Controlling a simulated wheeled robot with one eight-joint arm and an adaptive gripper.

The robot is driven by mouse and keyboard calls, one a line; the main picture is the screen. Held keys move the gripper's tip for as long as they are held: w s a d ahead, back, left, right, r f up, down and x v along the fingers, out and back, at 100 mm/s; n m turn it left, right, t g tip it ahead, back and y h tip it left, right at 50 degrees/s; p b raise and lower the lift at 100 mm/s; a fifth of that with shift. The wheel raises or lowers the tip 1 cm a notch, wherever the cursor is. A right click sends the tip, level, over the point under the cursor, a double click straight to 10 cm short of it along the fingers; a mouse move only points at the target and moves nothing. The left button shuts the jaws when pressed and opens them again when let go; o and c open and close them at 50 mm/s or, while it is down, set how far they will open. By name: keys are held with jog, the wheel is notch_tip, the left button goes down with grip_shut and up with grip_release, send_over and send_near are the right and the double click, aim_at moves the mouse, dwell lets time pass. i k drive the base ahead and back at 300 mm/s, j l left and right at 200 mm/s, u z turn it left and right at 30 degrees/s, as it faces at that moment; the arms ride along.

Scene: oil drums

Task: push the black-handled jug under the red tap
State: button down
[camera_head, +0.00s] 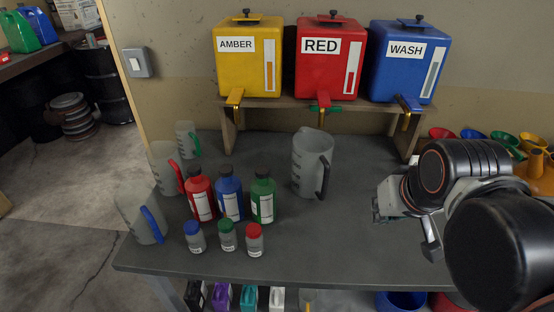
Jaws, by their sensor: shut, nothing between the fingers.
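The black-handled jug (309,165), clear grey with markings, stands upright on the grey table (338,235) below and in front of the tank shelf. Its black handle faces right and toward me. The red tank (331,58), labelled RED, sits in the middle of the shelf. Its tap (322,112) has a green lever and a yellowish spout. The jug stands nearer to me than this tap, slightly left of it. My gripper (380,208) is shut and empty, to the right of the jug and apart from it, partly hidden by my arm.
The yellow AMBER tank (247,60) and blue WASH tank (405,62) flank the red one on the wooden shelf (270,103). Red, blue and green bottles (263,200) stand left of the jug, with capped jars and other jugs. The tabletop between jug and gripper is clear.

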aim_at(313, 150)
jog(key=i+j, duration=0.2)
jog(key=j, duration=0.15)
jog(key=i+j, duration=0.2)
jog(key=j, duration=0.2)
jog(key=i+j, duration=0.2)
jog(key=j, duration=0.15)
jog(key=i+z, duration=0.05)
